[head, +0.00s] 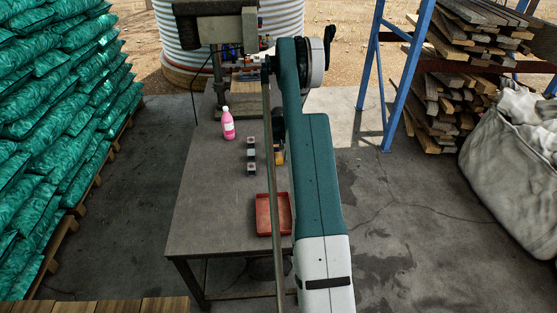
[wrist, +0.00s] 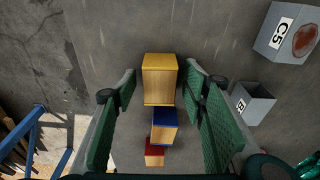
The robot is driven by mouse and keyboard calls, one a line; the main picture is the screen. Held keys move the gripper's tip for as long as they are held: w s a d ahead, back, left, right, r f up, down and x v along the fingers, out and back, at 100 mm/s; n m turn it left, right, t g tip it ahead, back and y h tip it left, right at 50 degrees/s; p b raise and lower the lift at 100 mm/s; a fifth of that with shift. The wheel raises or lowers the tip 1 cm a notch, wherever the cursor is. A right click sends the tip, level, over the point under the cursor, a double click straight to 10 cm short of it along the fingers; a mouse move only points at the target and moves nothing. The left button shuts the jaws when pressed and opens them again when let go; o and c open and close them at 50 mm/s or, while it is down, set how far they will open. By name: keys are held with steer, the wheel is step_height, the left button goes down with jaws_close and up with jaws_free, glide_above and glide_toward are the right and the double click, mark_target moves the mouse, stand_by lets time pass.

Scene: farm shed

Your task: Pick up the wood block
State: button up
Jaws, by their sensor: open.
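A wood block with a yellow top (wrist: 160,80) stands on the grey table between the tips of my gripper (wrist: 160,86) in the wrist view. My gripper is open, with a gap on each side of the block. A wood block with a blue top (wrist: 165,132) and one with a red top (wrist: 154,154) stand in a rough row with it, lower in that view, also between the fingers. In the head view a bit of yellow (head: 280,155) shows beside my arm, which hides the rest of the blocks and my gripper.
Small grey boxes, one marked C5 (wrist: 287,35), stand right of my fingers; they show as a row (head: 250,155) in the head view. A pink bottle (head: 228,125) and a red tray (head: 262,215) are on the table (head: 205,185). Its left side is clear. Machinery stands at its far end.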

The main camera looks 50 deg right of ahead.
mark_target(278, 155)
stand_by(0.3)
steer(key=c, duration=1)
steer(key=shift+r, duration=0.15)
steer(key=shift+r, duration=4.9)
